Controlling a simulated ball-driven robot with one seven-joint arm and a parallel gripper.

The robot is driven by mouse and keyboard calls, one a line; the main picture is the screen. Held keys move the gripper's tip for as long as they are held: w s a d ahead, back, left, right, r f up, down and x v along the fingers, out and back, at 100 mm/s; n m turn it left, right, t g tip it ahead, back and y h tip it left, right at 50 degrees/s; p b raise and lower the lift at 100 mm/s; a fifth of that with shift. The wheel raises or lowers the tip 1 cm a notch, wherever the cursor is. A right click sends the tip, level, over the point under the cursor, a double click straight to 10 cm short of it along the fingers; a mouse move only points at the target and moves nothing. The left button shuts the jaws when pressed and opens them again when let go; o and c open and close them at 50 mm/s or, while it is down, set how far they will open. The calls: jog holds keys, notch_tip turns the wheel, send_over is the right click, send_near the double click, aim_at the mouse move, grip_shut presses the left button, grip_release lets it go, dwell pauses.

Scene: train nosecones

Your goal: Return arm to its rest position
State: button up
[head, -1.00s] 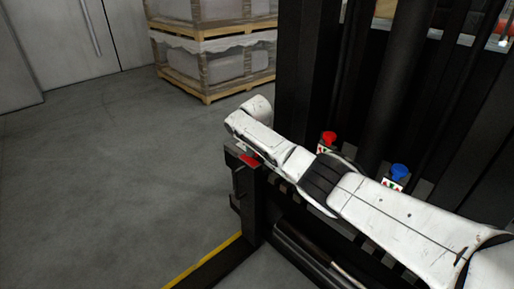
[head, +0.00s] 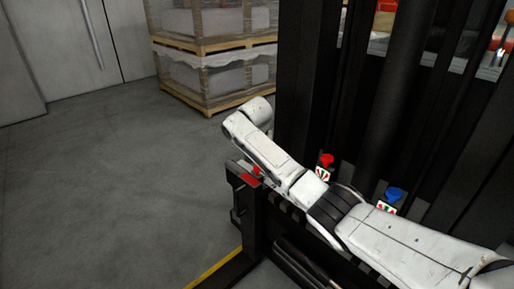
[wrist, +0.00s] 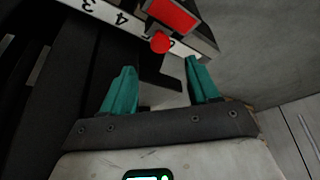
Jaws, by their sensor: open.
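My white arm (head: 380,235) stretches from the lower right to the middle of the head view, above a dark rack. My gripper's fingers are not clearly seen there. In the wrist view my gripper (wrist: 160,66) has its two teal fingers apart with nothing between them. A red nosecone (wrist: 160,42) stands beyond the fingertips, beside a red patch (wrist: 172,14) on a rail marked with numbers. A small red piece, apparently the same one, shows on the rack's end in the head view (head: 257,171).
Another red nosecone (head: 326,160) and a blue nosecone (head: 394,194) stand on the rack behind my arm, near tall dark posts (head: 306,80). Wrapped pallets (head: 212,60) stand at the back. The grey floor (head: 110,190) at left is clear, with a yellow line (head: 215,270).

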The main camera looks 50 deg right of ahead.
jog(key=shift+s+a+r, duration=0.2)
jog(key=shift+r, duration=0.45)
